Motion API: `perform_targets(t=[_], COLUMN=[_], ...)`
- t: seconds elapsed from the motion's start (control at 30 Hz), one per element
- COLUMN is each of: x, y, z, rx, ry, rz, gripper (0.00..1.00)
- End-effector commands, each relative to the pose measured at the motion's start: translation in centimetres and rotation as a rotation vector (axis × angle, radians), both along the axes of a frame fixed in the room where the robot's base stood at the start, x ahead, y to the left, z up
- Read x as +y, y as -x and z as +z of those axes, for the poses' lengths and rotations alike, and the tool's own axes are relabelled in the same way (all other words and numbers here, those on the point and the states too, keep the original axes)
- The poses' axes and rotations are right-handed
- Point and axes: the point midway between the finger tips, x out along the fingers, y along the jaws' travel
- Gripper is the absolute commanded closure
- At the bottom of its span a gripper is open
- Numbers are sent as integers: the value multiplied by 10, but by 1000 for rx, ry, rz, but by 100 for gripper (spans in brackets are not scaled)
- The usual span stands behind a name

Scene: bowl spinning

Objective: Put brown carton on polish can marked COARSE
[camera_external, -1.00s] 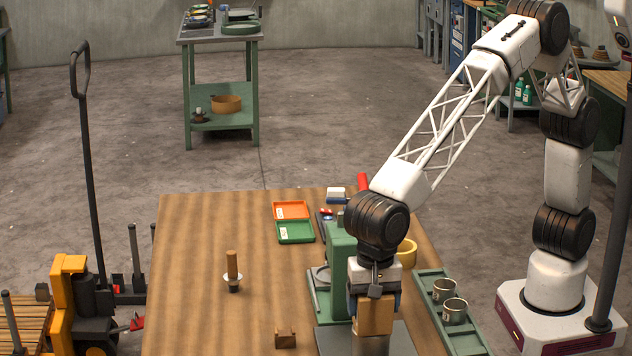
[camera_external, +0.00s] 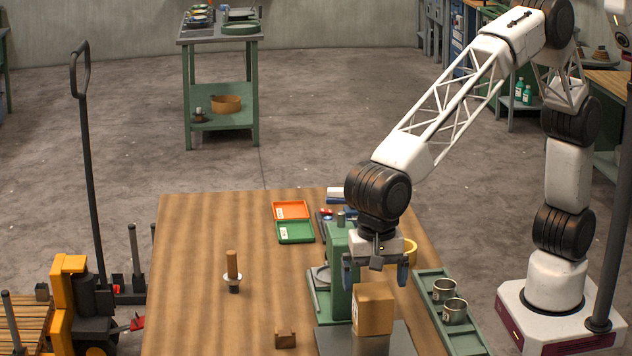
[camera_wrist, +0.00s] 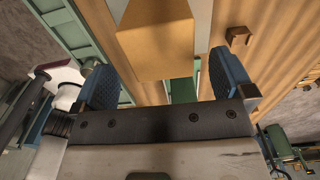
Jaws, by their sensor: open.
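The brown carton (camera_external: 373,308) stands upright on top of a grey metal can (camera_external: 369,346) at the table's front right. No COARSE marking is readable; the can's lower part is cut off by the picture's edge. My gripper (camera_external: 376,274) is open and empty just above the carton, apart from it, with its blue fingers spread wide. In the wrist view the carton (camera_wrist: 155,40) lies ahead of and between the two open finger pads (camera_wrist: 163,85), and nothing is held.
A green machine (camera_external: 342,262) stands close left of my gripper. A green tray (camera_external: 438,290) with two metal cups is on the right. A small wooden block (camera_external: 285,339) and a wooden-handled tool (camera_external: 232,270) stand on the left, where the table (camera_external: 190,260) is mostly clear.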

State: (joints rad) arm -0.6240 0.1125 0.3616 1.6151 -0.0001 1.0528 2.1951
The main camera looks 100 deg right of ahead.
Motion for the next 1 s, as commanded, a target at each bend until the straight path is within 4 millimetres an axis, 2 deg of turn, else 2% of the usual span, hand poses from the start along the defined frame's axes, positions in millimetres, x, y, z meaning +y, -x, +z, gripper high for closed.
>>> perform_targets(t=[0.2,0.43,0.6,1.0], x=[0,0,0,0], y=[0,0,0,0], z=[35,59,65,66], rx=[-2,-1,0,0], ry=[-1,-1,0,0], rz=[0,0,0,0], gripper=[0,0,0,0])
